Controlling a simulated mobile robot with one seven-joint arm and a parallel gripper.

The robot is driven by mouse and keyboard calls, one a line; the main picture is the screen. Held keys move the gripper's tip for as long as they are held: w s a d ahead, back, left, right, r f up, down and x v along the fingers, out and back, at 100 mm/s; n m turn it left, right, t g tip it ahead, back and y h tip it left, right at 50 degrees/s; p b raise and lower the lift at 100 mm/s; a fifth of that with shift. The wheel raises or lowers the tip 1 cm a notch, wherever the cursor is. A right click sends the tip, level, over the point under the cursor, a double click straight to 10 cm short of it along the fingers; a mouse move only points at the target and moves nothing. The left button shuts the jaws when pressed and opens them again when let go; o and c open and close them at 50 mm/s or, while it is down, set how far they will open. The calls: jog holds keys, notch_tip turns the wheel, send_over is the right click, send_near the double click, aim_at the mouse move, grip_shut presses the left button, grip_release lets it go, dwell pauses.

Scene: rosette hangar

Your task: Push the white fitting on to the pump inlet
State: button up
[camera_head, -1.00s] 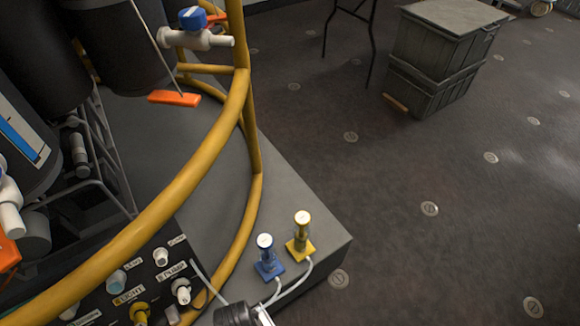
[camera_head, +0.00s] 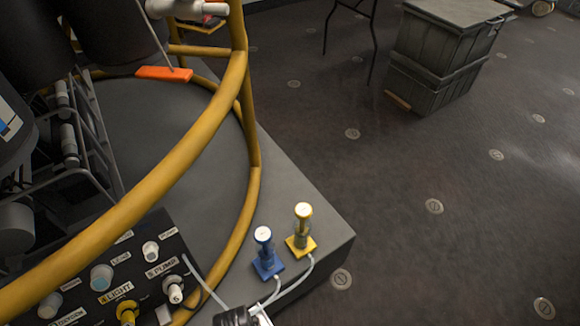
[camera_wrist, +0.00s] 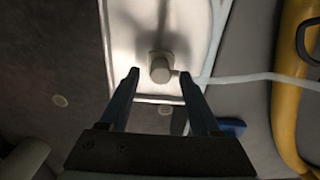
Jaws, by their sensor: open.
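A pale round fitting (camera_wrist: 160,68) stands on a white tray (camera_wrist: 118,45) in the wrist view, with a white hose (camera_wrist: 245,78) running off to the right. My gripper (camera_wrist: 159,74) is open, with one finger on each side of the fitting; I cannot tell whether either touches it. In the head view my gripper (camera_head: 236,318) shows only in part at the bottom edge. A dark panel (camera_head: 92,241) at lower left has a white port (camera_head: 174,292) under a PUMP label (camera_head: 162,268). Whether that port is the inlet is not certain.
A yellow rail (camera_head: 175,172) curves between the panel and the grey platform (camera_head: 305,205). A dark crate (camera_head: 440,60) stands far off. The floor between is clear.

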jog(key=shift+f+b, duration=0.55)
jog(key=shift+f, duration=0.85)
jog(key=shift+r+p, duration=0.1)
jog(key=shift+p, duration=0.4)
jog(key=shift+c, duration=0.3)
grip_shut()
dwell(0.5)
dwell(0.7)
jog(key=shift+r+p, duration=3)
jog(key=shift+p, duration=0.15)
